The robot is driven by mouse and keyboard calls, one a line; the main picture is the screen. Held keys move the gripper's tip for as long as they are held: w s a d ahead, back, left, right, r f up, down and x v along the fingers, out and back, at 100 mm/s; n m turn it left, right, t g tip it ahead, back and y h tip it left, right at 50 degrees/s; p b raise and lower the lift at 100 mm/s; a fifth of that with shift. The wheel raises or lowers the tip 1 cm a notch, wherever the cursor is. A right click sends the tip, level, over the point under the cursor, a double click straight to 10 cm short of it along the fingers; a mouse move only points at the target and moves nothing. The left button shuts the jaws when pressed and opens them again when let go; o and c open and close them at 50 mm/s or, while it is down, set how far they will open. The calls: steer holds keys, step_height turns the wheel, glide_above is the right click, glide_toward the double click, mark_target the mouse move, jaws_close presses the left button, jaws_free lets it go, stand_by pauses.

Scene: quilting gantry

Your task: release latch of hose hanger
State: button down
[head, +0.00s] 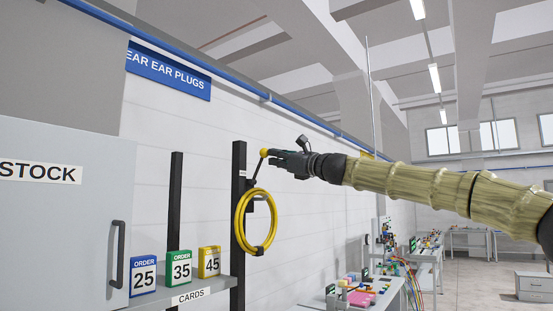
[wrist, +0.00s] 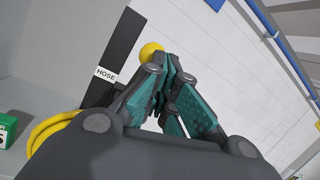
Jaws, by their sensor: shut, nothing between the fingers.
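The hose hanger is on a dark upright post (head: 238,225) on the wall, with a coiled yellow hose (head: 239,229) hanging from it. A thin dark lever (head: 257,173) slants up from the hanger and ends in a yellow ball knob (head: 264,152). My gripper (head: 271,157) is at the knob from the right, with its fingers shut and nothing held. In the wrist view the knob (wrist: 150,50) shows just beyond my closed fingertips (wrist: 165,66); I cannot tell whether they touch. My fingers hide the lever there. The hose (wrist: 50,131) shows at lower left.
A HOSE label (wrist: 106,75) is on the post. At left are a grey STOCK cabinet (head: 60,220) and a shelf (head: 218,284) with order cards (head: 179,267). A cluttered workbench (head: 385,299) stands at lower right. A blue pipe (head: 230,80) runs along the wall above.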

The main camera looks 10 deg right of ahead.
step_height(320, 180, down, 4)
steer(key=d+b, duration=0.2)
steer(key=s+d+r+b, duration=0.1)
steer(key=s+d+r, duration=0.3)
steer(key=s+r, duration=0.2)
step_height(320, 180, up, 2)
steer(key=shift+r+b, duration=0.1)
steer(key=shift+b, duration=0.2)
steer(key=shift+a, duration=0.1)
